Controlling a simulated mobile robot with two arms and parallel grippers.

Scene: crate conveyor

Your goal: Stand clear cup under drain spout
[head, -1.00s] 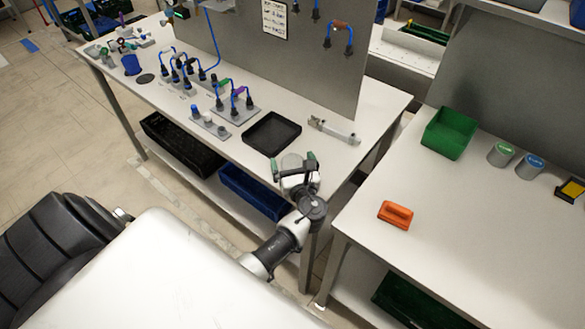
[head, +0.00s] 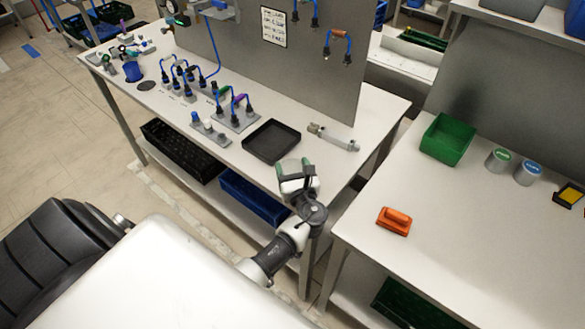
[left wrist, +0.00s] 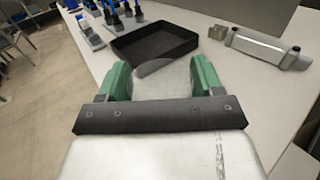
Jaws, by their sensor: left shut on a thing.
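My left gripper (head: 293,167) is at the front edge of the long bench, in front of the black tray. In the left wrist view its two green fingers (left wrist: 161,80) are shut on a clear cup (left wrist: 160,84), which shows as a pale, see-through shape between them. The gripper hides part of the cup, and I cannot tell exactly how it is tilted. I cannot make out the drain spout for certain; small fittings (head: 122,45) stand at the far left end of the bench. My right gripper is not in view.
The black tray (head: 271,141) and a grey bar-shaped fitting (head: 334,138) lie on the bench beyond the gripper. Blue-cabled connector blocks (head: 235,112) stand left of the tray. The right table (head: 450,235) holds a green bin (head: 447,138) and an orange block (head: 394,221).

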